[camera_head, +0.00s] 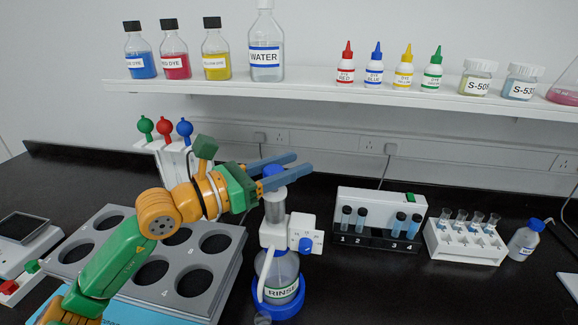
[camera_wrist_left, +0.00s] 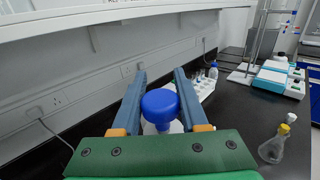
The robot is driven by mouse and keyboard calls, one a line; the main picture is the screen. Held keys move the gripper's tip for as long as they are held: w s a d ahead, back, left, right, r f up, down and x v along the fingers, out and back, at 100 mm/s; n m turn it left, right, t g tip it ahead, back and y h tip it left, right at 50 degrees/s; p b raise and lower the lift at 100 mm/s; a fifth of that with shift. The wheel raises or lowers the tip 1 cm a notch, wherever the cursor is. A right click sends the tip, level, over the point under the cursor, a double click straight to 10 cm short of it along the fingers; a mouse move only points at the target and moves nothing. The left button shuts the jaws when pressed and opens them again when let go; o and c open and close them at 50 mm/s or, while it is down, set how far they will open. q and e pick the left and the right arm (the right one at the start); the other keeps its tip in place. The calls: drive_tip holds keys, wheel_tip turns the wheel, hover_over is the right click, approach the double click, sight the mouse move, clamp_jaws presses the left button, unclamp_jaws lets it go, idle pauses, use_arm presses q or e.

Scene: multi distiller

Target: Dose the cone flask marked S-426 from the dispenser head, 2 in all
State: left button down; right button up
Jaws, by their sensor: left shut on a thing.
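The dispenser is a bottle marked RINSE (camera_head: 281,268) in a blue base ring, with a white head (camera_head: 290,233) and a clear barrel on top. My left gripper (camera_head: 303,164) is at the top of the barrel, its blue fingers shut on the dispenser's blue knob. In the left wrist view the round blue knob (camera_wrist_left: 159,104) sits between the two fingers. I cannot read S-426 on anything. A small clear rounded thing (camera_head: 263,317) shows at the bottom edge beside the dispenser, mostly cut off. A cone flask with a yellow top (camera_wrist_left: 273,149) stands at right in the wrist view. My right gripper is not in view.
A grey tray with round wells (camera_head: 203,294) lies left of the dispenser. A rack of tubes (camera_head: 377,241) and a white vial rack (camera_head: 464,249) stand to the right. The shelf (camera_head: 330,94) above holds several bottles. Bare dark bench lies at front right.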

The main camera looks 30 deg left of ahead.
use_arm(q)
wheel_tip(320, 180, up, 4)
drive_tip(key=shift+f+p, duration=0.25)
drive_tip(key=shift+p, duration=0.55)
drive_tip(key=shift+c, duration=2.1)
unclamp_jaws()
drive_tip(key=b+v, duration=0.6)
drive_tip(key=v, duration=0.1)
